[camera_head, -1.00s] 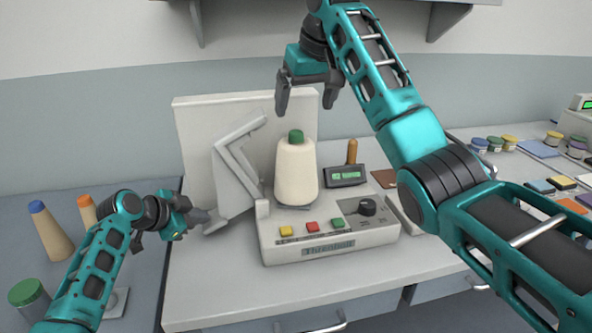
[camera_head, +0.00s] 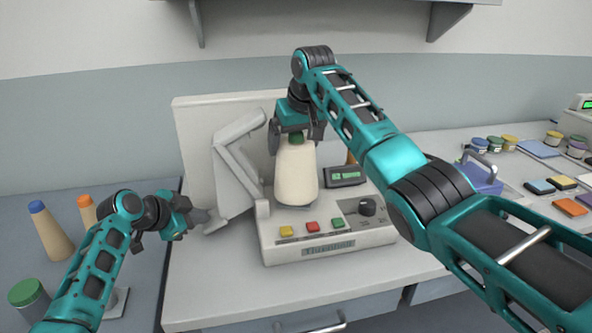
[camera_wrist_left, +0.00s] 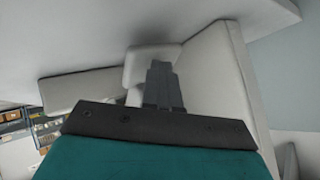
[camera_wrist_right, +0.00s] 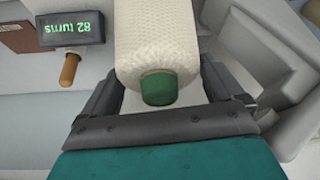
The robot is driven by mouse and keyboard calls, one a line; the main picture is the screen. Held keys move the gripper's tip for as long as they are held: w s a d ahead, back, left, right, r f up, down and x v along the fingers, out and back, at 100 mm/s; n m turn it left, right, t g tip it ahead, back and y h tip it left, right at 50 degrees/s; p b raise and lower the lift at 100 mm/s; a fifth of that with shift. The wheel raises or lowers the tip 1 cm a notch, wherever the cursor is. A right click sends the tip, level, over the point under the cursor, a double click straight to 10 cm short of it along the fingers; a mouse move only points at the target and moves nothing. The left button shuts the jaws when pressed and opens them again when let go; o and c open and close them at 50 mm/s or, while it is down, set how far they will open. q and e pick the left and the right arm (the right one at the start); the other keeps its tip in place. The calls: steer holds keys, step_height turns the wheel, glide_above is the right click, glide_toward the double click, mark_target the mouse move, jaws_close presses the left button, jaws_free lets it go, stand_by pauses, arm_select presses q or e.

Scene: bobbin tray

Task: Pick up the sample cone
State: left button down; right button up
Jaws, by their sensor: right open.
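The sample cone (camera_head: 296,177), cream yarn with a green tip, stands upright on the grey bench machine (camera_head: 325,240). My right gripper (camera_head: 297,138) is open at the cone's top, pointing down. In the right wrist view the cone (camera_wrist_right: 158,45) and its green tip lie between the two spread fingers (camera_wrist_right: 158,90), with a gap on each side. My left gripper (camera_head: 202,217) is beside the lower end of the pale bent arm left of the cone. In the left wrist view its fingers (camera_wrist_left: 163,85) look closed together, close to pale parts; contact is unclear.
A pale upright panel (camera_head: 195,125) stands behind the cone, with the bent arm (camera_head: 238,165) at its left. A small green display (camera_head: 345,176) is to the right. Tan cones (camera_head: 52,235) stand on the left bench; a purple box (camera_head: 482,180) is at right.

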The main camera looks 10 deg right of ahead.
steer(key=shift+r, duration=0.1)
steer(key=c, duration=1.4)
steer(key=shift+o, duration=0.2)
